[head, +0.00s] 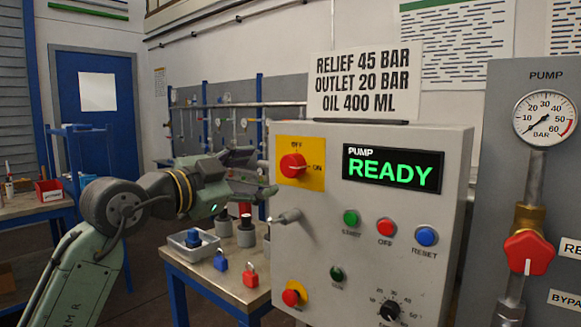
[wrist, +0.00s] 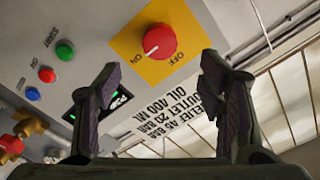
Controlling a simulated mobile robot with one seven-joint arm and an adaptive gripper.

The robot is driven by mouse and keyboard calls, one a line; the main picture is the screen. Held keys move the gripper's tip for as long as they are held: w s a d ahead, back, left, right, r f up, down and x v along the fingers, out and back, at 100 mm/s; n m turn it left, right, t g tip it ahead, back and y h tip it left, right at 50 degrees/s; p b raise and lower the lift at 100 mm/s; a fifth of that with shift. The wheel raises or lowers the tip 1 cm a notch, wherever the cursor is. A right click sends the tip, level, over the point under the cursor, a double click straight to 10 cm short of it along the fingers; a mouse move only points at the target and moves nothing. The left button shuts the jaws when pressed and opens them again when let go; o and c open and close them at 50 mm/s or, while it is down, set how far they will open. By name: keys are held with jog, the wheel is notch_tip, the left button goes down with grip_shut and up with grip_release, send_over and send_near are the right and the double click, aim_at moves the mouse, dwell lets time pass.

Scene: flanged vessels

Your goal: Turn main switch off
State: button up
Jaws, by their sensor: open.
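The main switch (head: 292,166) is a round red knob on a yellow plate (head: 315,182) at the panel's upper left. In the wrist view the red knob (wrist: 159,41) has a white mark that points toward ON. My gripper (head: 262,172) is just left of the switch in the head view, apart from it, with nothing between its fingers. In the wrist view my gripper (wrist: 160,72) has its two fingers spread wide, and the knob lies beyond them, roughly centred between them. The OFF label is at the top of the plate in the head view.
The grey panel (head: 370,275) has a READY display (head: 392,168), several push buttons and a protruding handle (head: 286,216) below the switch. A red valve handle (head: 529,253) and a gauge (head: 545,118) are at right. A bench with padlocks (head: 250,275) stands below my gripper.

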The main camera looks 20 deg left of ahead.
aim_at(288, 166)
jog(key=p+x, duration=0.2)
jog(key=x, duration=0.7)
jog(key=shift+w, duration=0.1)
jog(key=shift+c, duration=0.3)
jog(key=c, duration=1.1)
